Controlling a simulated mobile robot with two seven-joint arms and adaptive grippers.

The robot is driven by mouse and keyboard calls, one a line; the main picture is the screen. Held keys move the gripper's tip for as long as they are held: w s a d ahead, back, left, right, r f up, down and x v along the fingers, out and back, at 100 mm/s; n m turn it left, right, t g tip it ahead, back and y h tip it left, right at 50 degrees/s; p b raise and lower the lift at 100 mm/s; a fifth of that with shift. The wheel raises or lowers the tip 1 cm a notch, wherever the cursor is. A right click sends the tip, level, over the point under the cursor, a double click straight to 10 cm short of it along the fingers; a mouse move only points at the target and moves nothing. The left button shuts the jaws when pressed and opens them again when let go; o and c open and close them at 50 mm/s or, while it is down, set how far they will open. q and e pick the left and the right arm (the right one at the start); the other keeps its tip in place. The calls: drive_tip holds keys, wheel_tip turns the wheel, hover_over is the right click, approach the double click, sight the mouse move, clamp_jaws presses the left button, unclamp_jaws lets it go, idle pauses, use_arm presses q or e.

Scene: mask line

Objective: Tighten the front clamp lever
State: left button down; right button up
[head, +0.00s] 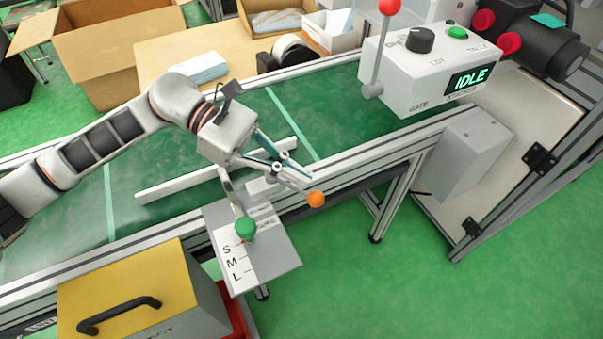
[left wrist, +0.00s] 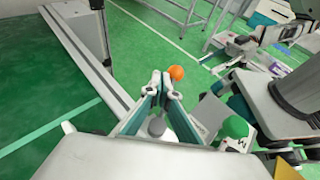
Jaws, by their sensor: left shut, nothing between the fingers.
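My left gripper (head: 305,181) is shut and empty above the near rail of the conveyor. An orange ball knob (head: 316,199), apparently the end of the front clamp lever, sits just past its fingertips at the rail's front edge. In the left wrist view the orange knob (left wrist: 176,73) shows right beyond the closed fingertips (left wrist: 165,84); I cannot tell whether they touch. The lever's arm is mostly hidden by the fingers.
A green-knobbed lever (head: 244,228) stands on a plate (head: 275,262) marked S, M, L close by. A white guide bar (head: 185,185) lies on the green belt (head: 330,110). A control box (head: 425,75) reading IDLE with a red-knobbed lever (head: 389,6) stands at right. A yellow-lidded box (head: 130,285) is at front left.

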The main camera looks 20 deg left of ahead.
use_arm(q)
drive_tip(key=shift+a, duration=0.1)
drive_tip(key=v, duration=1.2)
drive_tip(key=shift+r, duration=0.1)
idle(0.3)
